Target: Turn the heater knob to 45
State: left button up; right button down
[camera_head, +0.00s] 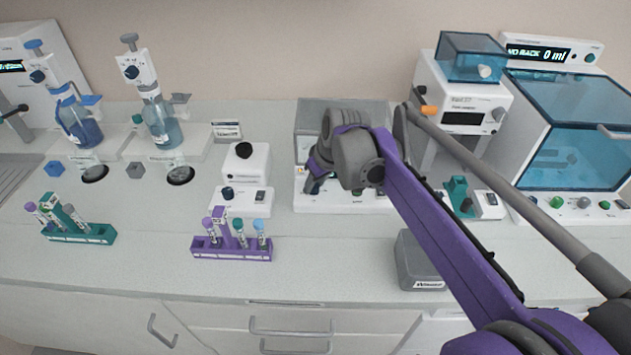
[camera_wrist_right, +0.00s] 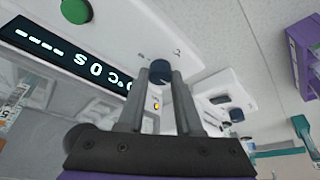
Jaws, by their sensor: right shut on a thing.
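The heater (camera_head: 335,205) is a white box at the back middle of the bench in the head view, partly hidden by my right arm. My right gripper (camera_head: 316,184) reaches down to the left part of its front. In the right wrist view the two fingers (camera_wrist_right: 160,80) are shut on the dark blue heater knob (camera_wrist_right: 160,70), one on each side. The lit display (camera_wrist_right: 70,58) is tilted in that view and partly cut off behind a finger; it shows dashes and a °C reading that I cannot read surely. My left gripper is not in view.
A green button (camera_wrist_right: 76,10) is on the heater panel. A white device with a black knob (camera_head: 243,160) stands left of the heater. A purple tube rack (camera_head: 232,253) and a green rack (camera_head: 80,235) stand in front. A grey box (camera_head: 418,262) is at right.

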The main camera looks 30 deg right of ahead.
jog(key=m, duration=0.2)
jog(key=m+h+p, duration=0.1)
jog(key=m, duration=0.1)
jog(key=m+h, duration=0.1)
jog(key=m, duration=0.1)
jog(key=shift+a+r, duration=0.1)
jog(key=shift+a, duration=0.15)
jog(key=m+h+p, duration=0.1)
jog(key=m, duration=0.1)
jog(key=m+g+h+p, duration=0.1)
jog(key=m, duration=0.2)
jog(key=shift+w+m+g, duration=0.15)
jog(key=shift+m+g, duration=0.15)
jog(key=m+g, duration=0.1)
jog(key=m, duration=0.1)
jog(key=m+g+h+p, duration=0.1)
jog(key=m, duration=0.2)
jog(key=shift+w+a, duration=0.1)
jog(key=m+g, duration=0.1)
jog(key=m, duration=0.2)
jog(key=m+g+p, duration=0.1)
jog(key=m, duration=0.2)
jog(key=shift+w, duration=0.15)
jog(key=shift+p, duration=0.3)
jog(key=c, duration=0.9)
grip_release()
jog(key=shift+o, duration=0.2)
